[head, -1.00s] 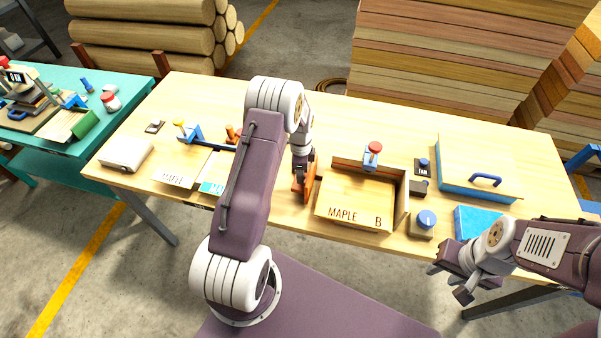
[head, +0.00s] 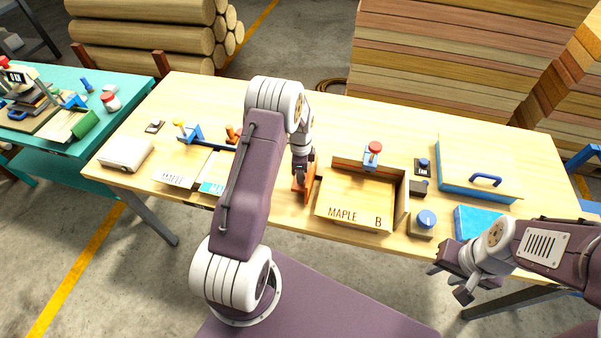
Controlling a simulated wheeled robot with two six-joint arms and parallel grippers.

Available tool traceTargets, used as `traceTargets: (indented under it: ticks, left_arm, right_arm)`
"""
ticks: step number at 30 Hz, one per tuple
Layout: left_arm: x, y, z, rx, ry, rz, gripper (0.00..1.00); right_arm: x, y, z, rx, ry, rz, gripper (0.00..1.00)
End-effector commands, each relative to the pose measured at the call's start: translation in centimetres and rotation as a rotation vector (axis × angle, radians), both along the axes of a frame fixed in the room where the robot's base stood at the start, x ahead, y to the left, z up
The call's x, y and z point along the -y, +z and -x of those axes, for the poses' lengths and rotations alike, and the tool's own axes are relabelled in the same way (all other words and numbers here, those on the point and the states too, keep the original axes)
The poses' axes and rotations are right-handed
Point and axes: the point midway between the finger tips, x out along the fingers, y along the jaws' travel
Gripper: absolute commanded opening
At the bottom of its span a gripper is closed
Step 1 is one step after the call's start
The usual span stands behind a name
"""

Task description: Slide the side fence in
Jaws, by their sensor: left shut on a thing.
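The side fence (head: 312,184) is an orange upright plate on the table, just left of the wooden tray marked MAPLE B (head: 357,214). A narrow gap seems to separate the two. My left gripper (head: 301,178) is shut on the fence from above, and its arm hides part of the table to the left. My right gripper (head: 456,283) is open and empty, off the table's front edge at the right.
A red-topped blue clamp (head: 372,157) stands at the tray's back wall. A dark block (head: 419,187) and a blue-knobbed block (head: 422,224) sit right of the tray. A blue-edged board with a handle (head: 478,169) lies further right. The table's back middle is clear.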

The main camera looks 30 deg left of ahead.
Motion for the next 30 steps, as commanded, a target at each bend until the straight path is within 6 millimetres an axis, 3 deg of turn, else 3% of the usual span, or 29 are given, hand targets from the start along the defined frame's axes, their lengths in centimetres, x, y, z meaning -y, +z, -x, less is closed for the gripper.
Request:
traceTargets:
  ticks: [6, 15, 25, 26, 27, 30]
  left_arm:
    - [0.2, 0.1, -0.2, 0.004, -0.001, -0.002, 0.0]
    - [4.7, 0.1, -1.4, 0.006, -0.002, -0.001, 0.0]
    - [5.0, 0.2, -1.4, 0.006, 0.0, -0.001, 0.0]
    - [5.0, 0.2, -1.4, 0.006, 0.0, -0.001, 0.37]
    - [5.0, 0.2, -1.4, 0.006, 0.0, -0.001, 0.48]
    - [5.0, 0.1, -1.4, 0.004, 0.0, -0.001, 0.5]
  right_arm:
    - [0.0, 0.0, 0.0, 0.0, 0.0, 0.0, 0.36]
    - [0.0, -0.8, 0.0, 0.0, 0.0, 0.0, 0.36]
    - [0.0, -0.7, 0.0, 0.0, 0.0, 0.0, 0.36]
    - [0.0, -0.7, 0.0, 0.0, 0.0, 0.0, 0.36]
    - [0.0, -0.7, 0.0, 0.0, 0.0, 0.0, 0.36]
    - [0.0, -0.7, 0.0, 0.0, 0.0, 0.0, 0.36]
